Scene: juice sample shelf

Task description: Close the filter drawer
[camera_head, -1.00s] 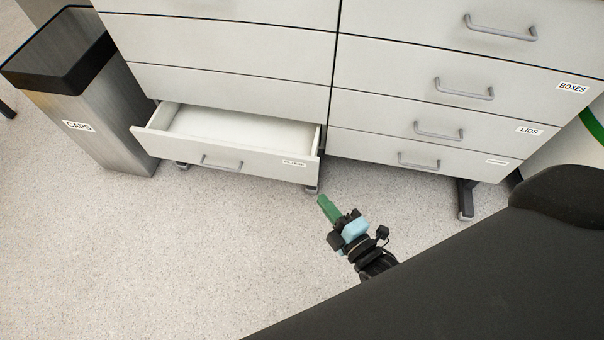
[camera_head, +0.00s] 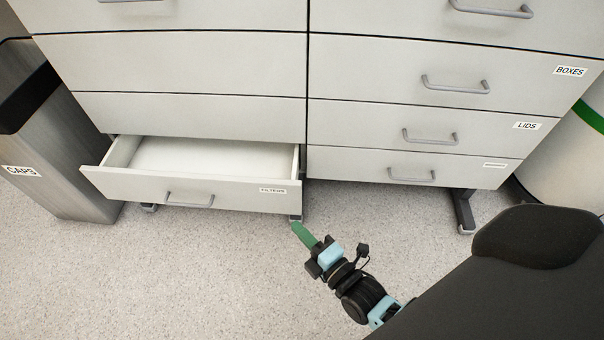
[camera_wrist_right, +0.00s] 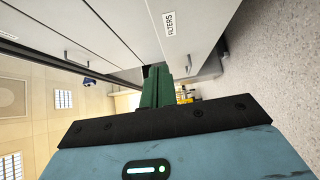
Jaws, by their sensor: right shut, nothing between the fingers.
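The filter drawer (camera_head: 225,192) is the bottom drawer of the left column and stands pulled open. Its inside looks empty and white. It has a grey bar handle (camera_head: 189,200) and a label reading FILTERS, which also shows on the drawer front in the right wrist view (camera_wrist_right: 185,45). My right gripper (camera_head: 304,234) has green fingers, shut and empty. In the head view it appears just below the drawer's front right corner, seemingly apart from it. In the right wrist view the shut fingers (camera_wrist_right: 157,85) point past the drawer front. My left gripper is not in view.
A grey bin labelled CAPS (camera_head: 60,150) stands left of the open drawer. The right column's drawers, including the LIDS drawer (camera_head: 480,130) and BOXES drawer (camera_head: 520,85), are shut. A white rounded container (camera_head: 565,165) stands at the right. The speckled floor (camera_head: 190,280) in front is clear.

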